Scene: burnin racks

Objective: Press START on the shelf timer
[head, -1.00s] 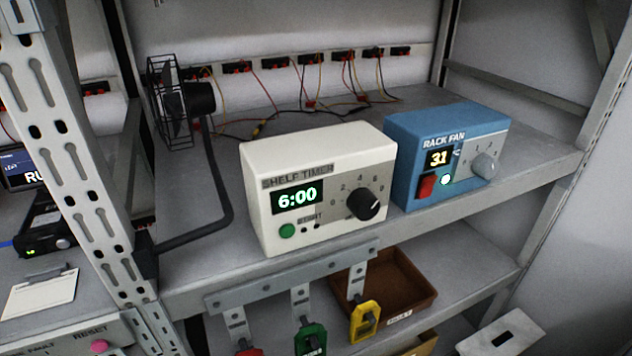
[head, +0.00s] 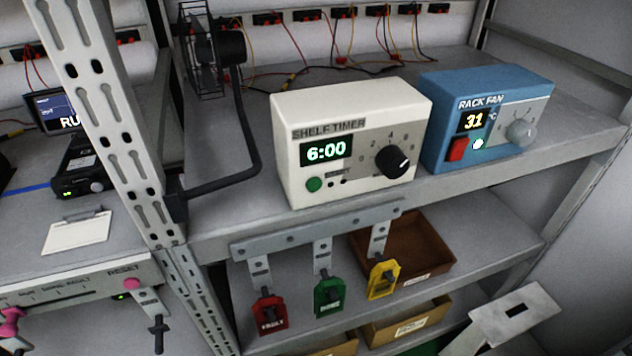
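The shelf timer (head: 350,140) is a white box on the upper rack shelf, near the middle of the head view. Its lit display (head: 326,150) reads 6:00. The green START button (head: 314,184) is at the lower left of its front face, below the display. A black dial (head: 392,162) sits at the right of that face. Nothing covers the button. Neither of my grippers shows in the head view.
The blue rack fan box (head: 487,118) stands right of the timer, reading 31. A slotted upright (head: 111,130) and a desk fan (head: 207,50) on a bent black arm are to the left. Red, green and yellow tags (head: 328,297) hang below the shelf edge.

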